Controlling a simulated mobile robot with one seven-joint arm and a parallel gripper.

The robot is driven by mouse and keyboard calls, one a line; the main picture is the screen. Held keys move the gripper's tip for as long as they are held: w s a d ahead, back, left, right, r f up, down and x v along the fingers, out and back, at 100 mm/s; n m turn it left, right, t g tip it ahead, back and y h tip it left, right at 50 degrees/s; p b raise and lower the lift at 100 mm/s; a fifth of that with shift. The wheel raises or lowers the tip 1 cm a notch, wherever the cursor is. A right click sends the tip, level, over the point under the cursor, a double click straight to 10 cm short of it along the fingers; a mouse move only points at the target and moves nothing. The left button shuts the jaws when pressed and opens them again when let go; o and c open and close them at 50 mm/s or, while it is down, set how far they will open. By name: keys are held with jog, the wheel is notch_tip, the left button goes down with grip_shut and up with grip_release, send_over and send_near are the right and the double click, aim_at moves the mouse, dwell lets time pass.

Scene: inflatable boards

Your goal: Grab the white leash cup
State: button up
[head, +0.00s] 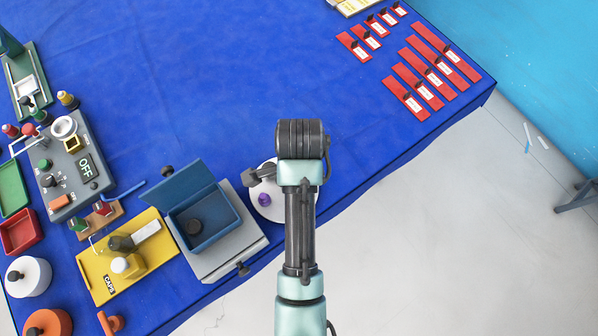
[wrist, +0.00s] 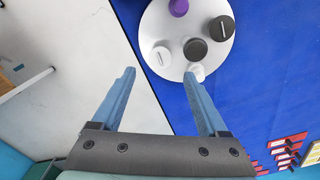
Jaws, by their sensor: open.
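A round white disc (wrist: 165,15) lies at the table edge and bears several small round cups. One white cup (wrist: 162,56) with a dark slot sits near the disc's lower left edge. Contact cannot be told. In the head view my arm covers part of the disc (head: 270,180); my fingers are hidden.
A dark cup (wrist: 195,49) and a purple cup (wrist: 178,7) share the disc. A blue open-lidded box (head: 205,205) on a grey base stands left of it. Red strips (head: 430,75) lie far right. The blue table's middle (head: 210,90) is clear.

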jog(key=shift+f+p, duration=0.8)
jog(key=shift+f, duration=3)
jog(key=shift+c, duration=0.4)
grip_shut()
